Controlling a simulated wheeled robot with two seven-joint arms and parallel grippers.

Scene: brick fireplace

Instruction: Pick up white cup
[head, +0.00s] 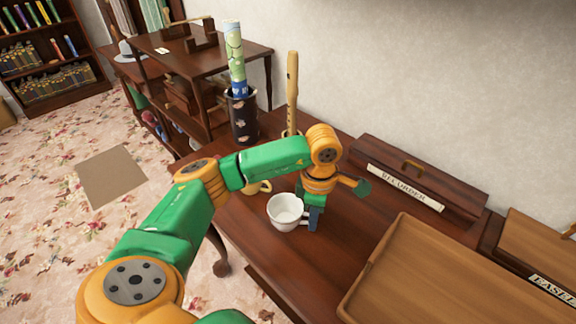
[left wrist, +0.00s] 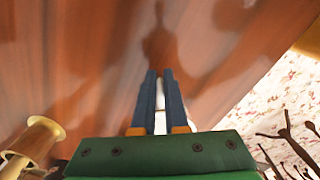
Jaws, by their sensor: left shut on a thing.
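The white cup (head: 285,212) is upright at the middle of the dark wooden table, with its open top showing in the head view. My left gripper (head: 314,222) comes down at the cup's right side, where the handle is, and is shut on it. In the left wrist view, the left gripper (left wrist: 160,88) has a narrow white strip of the cup (left wrist: 160,105) between its blue fingers. The rest of the cup is mostly hidden there by my gripper. I cannot tell whether its base touches the table. My right gripper is not in view.
A dark vase (head: 243,120) with a rolled print and an upright wooden recorder (head: 292,88) stand farther back. A recorder box (head: 425,180) and a wooden tray (head: 440,290) lie to the right. The table's front-left edge is close.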

